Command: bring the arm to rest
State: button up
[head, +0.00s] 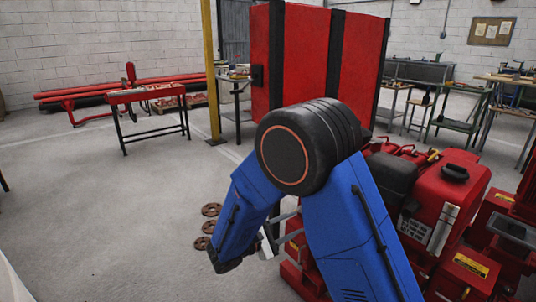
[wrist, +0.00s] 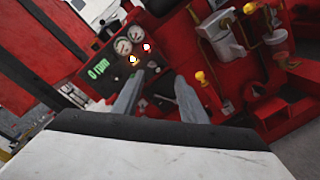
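My arm shows in the head view bent in an inverted V. Its blue links hang from a black elbow joint and cover part of the red pumpset (head: 455,200). In the wrist view my gripper (wrist: 158,88) is open, with its two grey fingers apart and nothing between them. The fingers point toward a control panel (wrist: 115,70) with two round gauges (wrist: 123,46), a green "0 rpm" display (wrist: 98,69) and two lit lamps (wrist: 147,47). I cannot tell whether the fingers touch anything. In the head view the gripper is mostly hidden behind the arm.
A yellow-knobbed lever (wrist: 200,77) stands right of the fingers. A tall red cabinet (head: 300,60) rises behind the arm. A yellow post (head: 210,70) and a red-topped table (head: 150,93) stand left. Rusty discs (head: 210,210) lie on the floor. Open floor (head: 90,210) spreads left.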

jog(key=s+d+r+m+g+y, duration=0.2)
jog(key=s+d+r+m+g, duration=0.15)
jog(key=s+d, duration=0.45)
jog(key=s+d+r+m+g+y, duration=0.2)
jog(key=s+d+r+m+g, duration=0.25)
jog(key=d, duration=0.65)
jog(key=s+r+m+t+y, duration=0.3)
jog(key=s+m+y, duration=0.4)
jog(key=s, duration=1.3)
jog(key=shift+y, duration=1.8)
jog(key=shift+s, duration=0.1)
